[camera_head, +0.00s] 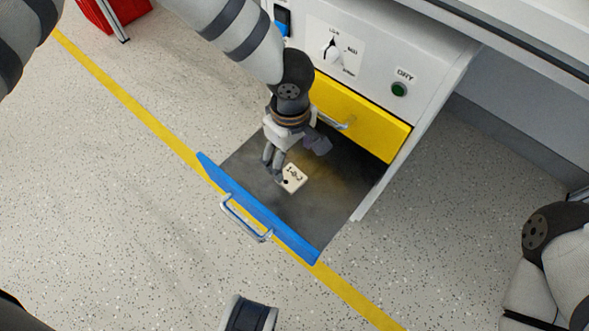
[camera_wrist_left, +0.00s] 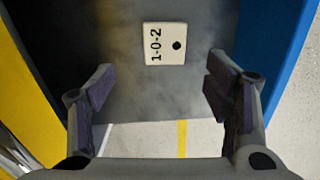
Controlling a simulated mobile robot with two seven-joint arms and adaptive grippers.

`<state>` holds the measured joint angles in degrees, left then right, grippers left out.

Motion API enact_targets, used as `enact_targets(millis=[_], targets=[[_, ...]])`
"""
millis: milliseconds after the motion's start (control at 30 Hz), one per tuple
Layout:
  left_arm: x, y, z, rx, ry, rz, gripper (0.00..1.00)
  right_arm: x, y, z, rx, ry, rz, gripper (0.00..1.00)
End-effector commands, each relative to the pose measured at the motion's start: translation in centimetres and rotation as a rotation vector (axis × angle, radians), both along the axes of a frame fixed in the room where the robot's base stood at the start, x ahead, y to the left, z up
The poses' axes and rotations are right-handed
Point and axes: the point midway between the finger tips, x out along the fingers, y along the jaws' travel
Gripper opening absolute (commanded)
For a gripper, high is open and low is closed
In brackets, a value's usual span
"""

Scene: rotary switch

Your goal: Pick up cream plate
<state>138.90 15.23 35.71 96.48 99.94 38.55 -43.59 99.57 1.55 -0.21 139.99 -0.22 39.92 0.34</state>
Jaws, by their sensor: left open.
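The cream plate (camera_head: 295,179) is a small pale square marked "1-0-2" with a black round spot. It lies on the grey floor of the open blue-fronted drawer (camera_head: 255,207). My left gripper (camera_head: 299,160) is open and pointing down over the drawer, its fingers close to the plate and partly in front of it. In the left wrist view, the plate (camera_wrist_left: 165,55) shows whole and lies ahead, beyond the open fingertips (camera_wrist_left: 160,78). Nothing is between the fingers.
A closed yellow drawer (camera_head: 365,122) with a metal handle sits above the open one. The panel above has a rotary switch (camera_head: 330,51) and a green "DRY" button (camera_head: 399,89). A red object (camera_head: 112,12) stands at the upper left. The speckled floor is mostly clear.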

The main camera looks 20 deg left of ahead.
Motion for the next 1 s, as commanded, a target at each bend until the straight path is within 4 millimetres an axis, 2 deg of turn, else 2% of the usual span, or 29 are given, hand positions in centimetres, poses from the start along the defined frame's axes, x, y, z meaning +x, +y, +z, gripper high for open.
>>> enact_targets(millis=[33, 167, 400, 500, 667, 700, 767, 900, 933, 1000], targets=[[0.0, 0.0, -1.3, 0.001, 0.003, 0.000, 0.72, -0.1, 0.0, -0.4, 0.001, 0.006, 0.001, 0.00], [-0.1, 0.0, -2.7, 0.001, 0.000, -0.001, 0.72, -0.2, 0.1, -0.8, 0.001, 0.010, 0.001, 0.00], [-0.4, 0.4, -7.2, 0.003, 0.001, 0.000, 0.72, -0.6, 0.1, -1.9, 0.003, 0.026, 0.002, 0.00], [-0.4, 0.4, -7.7, 0.001, 0.000, 0.000, 0.72, -0.6, 0.2, -2.0, 0.004, 0.028, 0.002, 0.00], [-0.4, 0.4, -7.6, 0.000, -0.001, 0.000, 0.72, -0.6, 0.2, -1.9, 0.003, 0.027, 0.001, 0.00], [-0.4, 0.4, -7.6, 0.000, -0.001, 0.000, 0.69, -0.6, 0.2, -1.9, 0.003, 0.027, 0.001, 0.00], [-0.4, 0.4, -7.6, 0.000, -0.001, 0.000, 0.56, -0.6, 0.2, -1.9, 0.003, 0.027, 0.001, 0.00], [-0.4, 0.4, -7.6, 0.001, -0.002, 0.000, 0.24, -0.6, 0.2, -1.9, 0.003, 0.027, 0.001, 0.00], [-0.4, 0.4, -7.6, 0.001, -0.002, 0.000, 0.21, -0.6, 0.2, -1.9, 0.003, 0.027, 0.001, 0.00], [-0.4, 0.4, -7.6, 0.001, -0.002, 0.000, 0.20, -0.6, 0.2, -1.9, 0.003, 0.027, 0.001, 0.00]])
